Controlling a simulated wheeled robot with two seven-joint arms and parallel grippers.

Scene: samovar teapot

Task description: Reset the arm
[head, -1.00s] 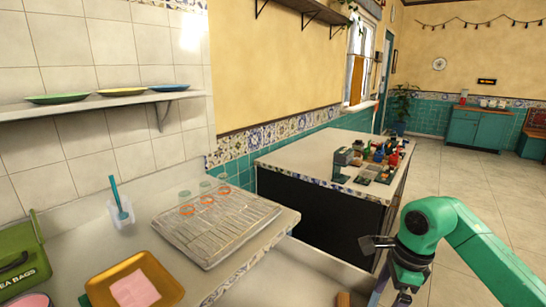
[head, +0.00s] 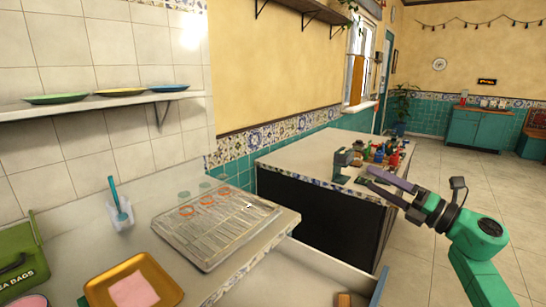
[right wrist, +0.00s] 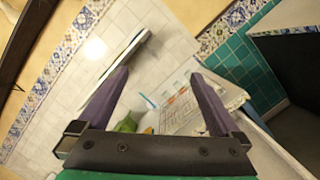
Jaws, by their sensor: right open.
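My right gripper (head: 362,176) is at the end of my green arm on the right of the head view. Its two dark purple fingers point left, in front of the far counter (head: 290,155) in the picture. In the right wrist view the fingers (right wrist: 160,78) stand wide apart with nothing between them. The counter and tiled wall show beyond the fingers. My left gripper is not in view.
A ribbed tray (head: 190,240) with glasses behind it lies on the near counter, left of the gripper. A gold tray (head: 165,285), a cup with a blue spoon (head: 120,215) and a green box (head: 20,255) stand further left. Small items crowd the far counter.

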